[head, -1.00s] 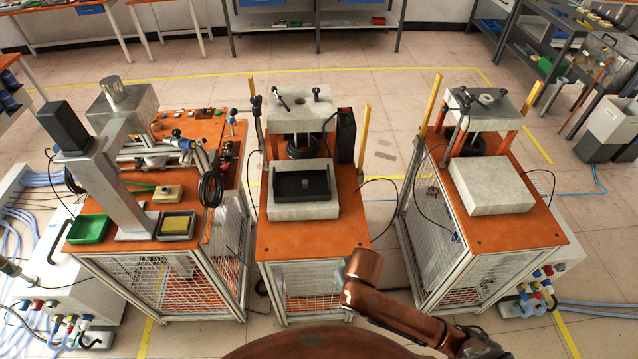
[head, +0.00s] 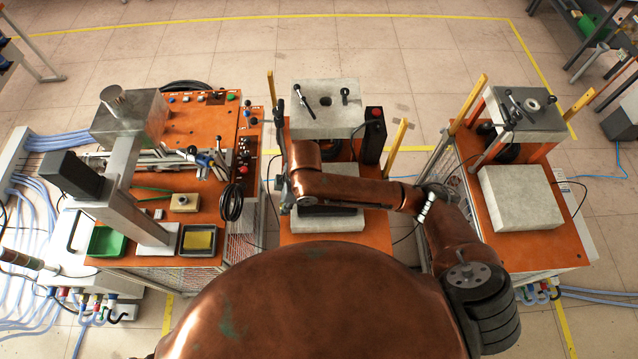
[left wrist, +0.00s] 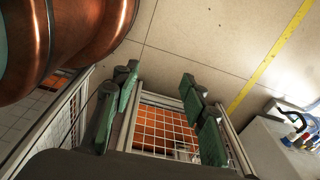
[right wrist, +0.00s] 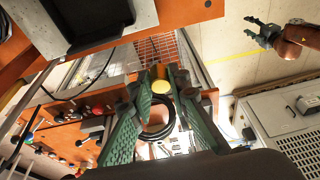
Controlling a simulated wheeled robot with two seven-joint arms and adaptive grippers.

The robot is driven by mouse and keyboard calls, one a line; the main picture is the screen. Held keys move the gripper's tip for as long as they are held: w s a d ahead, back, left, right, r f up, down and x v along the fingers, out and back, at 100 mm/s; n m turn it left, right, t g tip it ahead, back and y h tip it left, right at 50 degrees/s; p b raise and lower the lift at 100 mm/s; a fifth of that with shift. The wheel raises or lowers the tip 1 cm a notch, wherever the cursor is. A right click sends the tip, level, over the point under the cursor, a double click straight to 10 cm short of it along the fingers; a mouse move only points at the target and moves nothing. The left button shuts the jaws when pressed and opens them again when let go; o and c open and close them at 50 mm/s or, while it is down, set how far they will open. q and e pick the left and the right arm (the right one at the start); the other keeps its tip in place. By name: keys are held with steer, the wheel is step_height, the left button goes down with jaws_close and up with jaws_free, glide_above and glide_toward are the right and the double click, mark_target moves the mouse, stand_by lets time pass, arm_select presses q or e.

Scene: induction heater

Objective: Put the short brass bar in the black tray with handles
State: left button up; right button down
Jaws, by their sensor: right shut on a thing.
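My right gripper (right wrist: 161,82) is shut on the short brass bar (right wrist: 160,87), whose round yellow end shows between the fingertips in the right wrist view. In the head view this gripper (head: 285,190) is at the left edge of the middle station, with my right arm crossing in front of the station. The black tray with handles (head: 326,211) lies on the grey block there, mostly hidden by my arm. Part of it shows at the upper left of the right wrist view (right wrist: 88,18). My left gripper (left wrist: 162,98) is open and empty, pointing at the floor and mesh-sided frame.
A green tray (head: 107,241) and a dark tray with a yellow pad (head: 199,240) sit on the left table. A black cable coil (head: 231,202) hangs at its right edge. Yellow posts (head: 397,147) flank the middle station. The right station's grey block (head: 521,197) is bare.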

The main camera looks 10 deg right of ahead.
steer(key=w+d+f, duration=0.2)
steer(key=d, duration=0.1)
steer(key=w+d+f+p, duration=0.1)
steer(key=w+d+f, duration=0.1)
steer(key=d, duration=0.1)
steer(key=w+d+f+p, duration=0.1)
steer(key=d+f, duration=0.1)
steer(key=d, duration=0.1)
steer(key=shift+w+f, duration=0.35)
steer(key=shift+w, duration=0.05)
steer(key=shift+w+d+f+p, duration=0.15)
steer(key=shift+d+f+p, duration=0.15)
steer(key=shift+d+f, duration=0.55)
steer(key=f, duration=0.1)
steer(key=f+p, duration=0.1)
steer(key=f, duration=0.1)
steer(key=shift+w+f, duration=0.1)
steer(key=shift+w, duration=0.3)
steer(key=shift+f, duration=0.3)
steer(key=shift+s+f, duration=0.1)
steer(key=shift+s, duration=0.05)
arm_select(q)
steer(key=s+r, duration=0.1)
steer(key=r, duration=0.1)
steer(key=s+r, duration=0.1)
steer(key=shift+s+r, duration=0.35)
steer(key=shift+r, duration=0.05)
arm_select(e)
steer(key=shift+f, duration=0.15)
